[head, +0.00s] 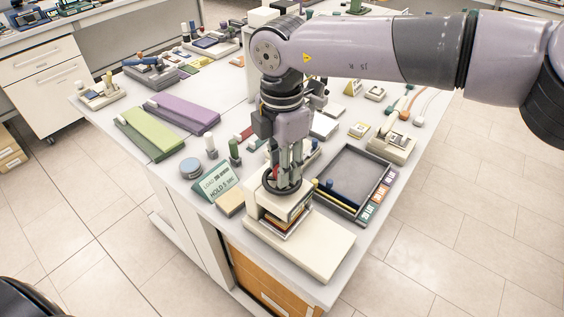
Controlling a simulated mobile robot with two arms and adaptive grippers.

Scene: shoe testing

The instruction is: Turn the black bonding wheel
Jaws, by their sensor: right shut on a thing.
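The black bonding wheel (283,190) is a dark ring on top of a cream bonding press (318,250) at the table's near corner. My right gripper (283,176) points straight down at the wheel from above, its fingers at the ring. It is shut on the wheel; the fingertips are partly hidden by the rim. Layered brown and dark pieces (287,221) sit in the press under the wheel. My left gripper is out of view.
A green sign (215,182) and a tan block (231,204) stand left of the press. A dark tray (350,177) with coloured labels lies to its right. My right arm crosses above the table.

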